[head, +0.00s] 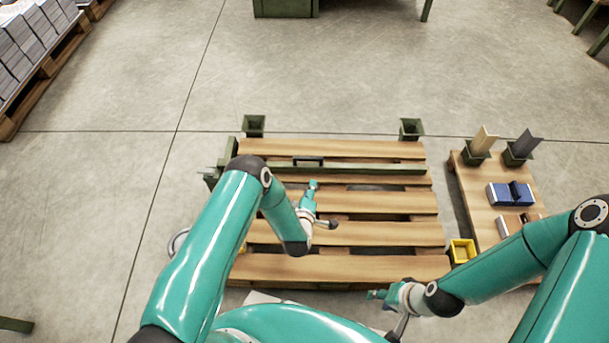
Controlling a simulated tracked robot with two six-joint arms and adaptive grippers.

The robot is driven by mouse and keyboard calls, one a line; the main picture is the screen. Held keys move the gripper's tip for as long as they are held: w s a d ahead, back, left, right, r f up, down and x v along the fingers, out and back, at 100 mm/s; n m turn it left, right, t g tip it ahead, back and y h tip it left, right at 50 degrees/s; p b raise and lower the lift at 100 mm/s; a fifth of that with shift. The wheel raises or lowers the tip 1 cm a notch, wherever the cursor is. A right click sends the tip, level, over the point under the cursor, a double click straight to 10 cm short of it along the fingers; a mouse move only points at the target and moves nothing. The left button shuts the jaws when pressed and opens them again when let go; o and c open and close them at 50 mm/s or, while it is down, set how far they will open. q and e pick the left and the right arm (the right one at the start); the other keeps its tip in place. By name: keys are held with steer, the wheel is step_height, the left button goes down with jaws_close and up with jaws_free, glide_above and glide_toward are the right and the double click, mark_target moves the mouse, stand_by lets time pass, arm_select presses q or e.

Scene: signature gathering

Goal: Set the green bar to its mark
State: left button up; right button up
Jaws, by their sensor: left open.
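The green bar (370,168) lies crosswise over the far part of a wooden slatted table (345,235), with a dark handle (308,161) near its middle. Its left part runs behind my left arm toward green metalwork at the table's left edge. I cannot make out a mark for it. My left gripper (323,205) is open and empty, above the middle slats, on the near side of the bar and apart from it. My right gripper (384,312) is at the table's near edge, far from the bar; its fingers look spread with nothing between them.
Green sockets (253,125) (411,129) stand at the far corners. A yellow box (462,251) sits at the near right. A side board (468,190) holds upright plates in green holders and blue blocks (509,194). A pallet of paper stacks (30,40) stands far left.

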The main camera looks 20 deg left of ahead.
mark_target(308, 160)
arm_select(q)
steer(key=f+n+t+y+b, duration=0.1)
steer(key=f+b, duration=0.1)
steer(key=f+n+t+b, duration=0.1)
steer(key=f, duration=0.2)
steer(key=w+a+f+n+t+y+b, duration=0.1)
steer(key=f+n+b, duration=0.1)
steer(key=shift+f+y+b, duration=0.15)
steer(key=shift+y+b, duration=0.15)
steer(key=shift+b, duration=0.05)
steer(key=shift+f+n+t+y+b, duration=0.2)
steer(key=shift+n+t+y+b, duration=0.2)
steer(key=shift+b, duration=0.1)
steer(key=shift+w+a+r, duration=0.1)
steer(key=shift+w+a, duration=0.15)
steer(key=shift+w, duration=0.35)
steer(key=b+x, duration=0.7)
steer(key=x, duration=0.7)
steer(key=shift+f, duration=0.2)
steer(key=shift+b+x, duration=0.45)
steer(key=shift+x, duration=0.35)
arm_select(e)
step_height(308, 160, down, 17)
steer(key=shift+f, duration=0.2)
arm_select(q)
steer(key=shift+r, duration=0.2)
jaws_close()
